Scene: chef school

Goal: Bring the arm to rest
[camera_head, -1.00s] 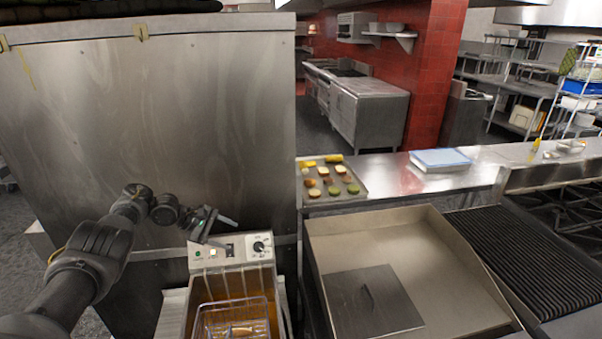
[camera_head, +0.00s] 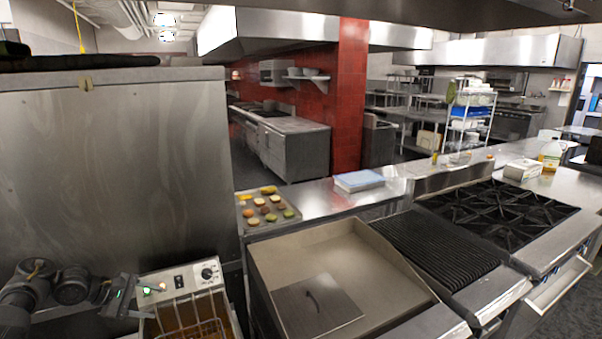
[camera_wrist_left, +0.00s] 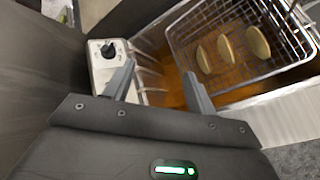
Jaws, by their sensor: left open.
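My left gripper (camera_head: 134,296) is at the lower left of the head view, beside the fryer's control panel (camera_head: 180,281). In the left wrist view my left gripper (camera_wrist_left: 158,84) has its two fingers apart, with nothing between them. Beyond the fingers is the fryer with brown oil and a wire basket (camera_wrist_left: 240,45) holding several flat, pale slices (camera_wrist_left: 228,52). In the head view the basket (camera_head: 185,318) is cut off by the bottom edge. My right gripper is not in view.
A tall steel panel (camera_head: 110,160) stands behind my left arm. A griddle (camera_head: 385,265) with a flat steel lid (camera_head: 317,305) is right of the fryer. Behind it are a tray of food pieces (camera_head: 246,220) and a blue-topped box (camera_head: 360,181). A grill and burners (camera_head: 500,208) lie right.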

